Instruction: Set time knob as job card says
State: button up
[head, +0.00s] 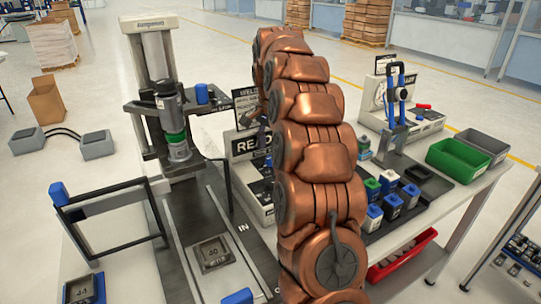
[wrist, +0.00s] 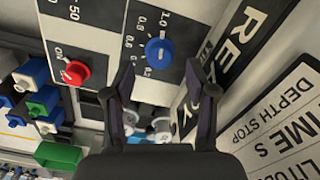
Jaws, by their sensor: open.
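A blue knob (wrist: 158,51) sits on a dark dial panel with a scale on which 0.6, 0.8 and 1.0 are readable. A red knob (wrist: 76,74) sits left of it by a scale with 50. The knob names are not readable, and I cannot tell the blue knob's exact setting. My gripper (wrist: 161,78) is open, its two fingers apart, with the blue knob just beyond and between the tips in the picture. A white card (wrist: 275,115) at right shows "TIME s" and "DEPTH STOP", its values out of view. In the head view my copper arm hides the gripper and knobs.
The READY sign (wrist: 232,45) is close to the right finger. In the head view, a press (head: 168,110) stands left of my arm. Blue, green and white blocks (head: 390,190), a green bin (head: 458,160) and a red tray (head: 402,258) lie right.

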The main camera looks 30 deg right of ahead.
aim_at(270, 158)
jog(key=shift+f, duration=1.85)
jog(key=shift+c, duration=0.4)
grip_shut()
